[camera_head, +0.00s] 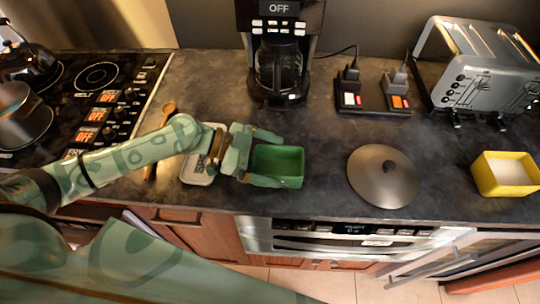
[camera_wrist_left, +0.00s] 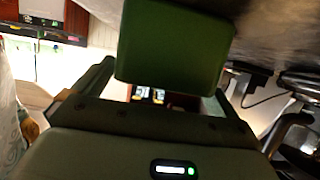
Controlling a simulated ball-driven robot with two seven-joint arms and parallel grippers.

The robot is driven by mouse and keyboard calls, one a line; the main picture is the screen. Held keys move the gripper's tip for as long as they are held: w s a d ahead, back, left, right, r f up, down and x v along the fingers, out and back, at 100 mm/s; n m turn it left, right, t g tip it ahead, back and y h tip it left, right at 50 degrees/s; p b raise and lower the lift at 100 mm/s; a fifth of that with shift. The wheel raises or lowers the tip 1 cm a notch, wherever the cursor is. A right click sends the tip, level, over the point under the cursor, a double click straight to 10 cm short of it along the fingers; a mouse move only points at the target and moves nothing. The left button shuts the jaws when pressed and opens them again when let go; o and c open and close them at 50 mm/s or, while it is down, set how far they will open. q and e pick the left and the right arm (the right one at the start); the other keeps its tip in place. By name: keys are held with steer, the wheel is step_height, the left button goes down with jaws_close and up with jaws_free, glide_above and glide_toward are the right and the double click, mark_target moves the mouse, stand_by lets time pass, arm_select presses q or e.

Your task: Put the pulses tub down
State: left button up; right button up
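The green tub (camera_head: 289,182), which I take to be the pulses tub, is an open box with rounded corners. In the head view it is at the front middle of the counter, and its inside looks empty. My left gripper (camera_head: 266,160) reaches it from the left, with one finger at its far side and one at its near side, shut on it. In the left wrist view the tub (camera_wrist_left: 172,45) fills the space ahead of the fingers. I cannot tell whether its base touches the counter. My right gripper is not in view.
A grey lid (camera_head: 383,182) lies to the right, then a yellow tub (camera_head: 506,187) with pale contents. A coffee maker (camera_head: 279,62) and a toaster (camera_head: 480,70) stand behind. A white labelled tray (camera_head: 196,170) and a wooden spoon (camera_head: 151,172) lie left. Counter between green tub and lid is clear.

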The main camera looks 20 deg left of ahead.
arm_select(q)
steer(key=b+v, duration=0.1)
steer(key=v, duration=1.1)
steer(key=shift+r, duration=0.1)
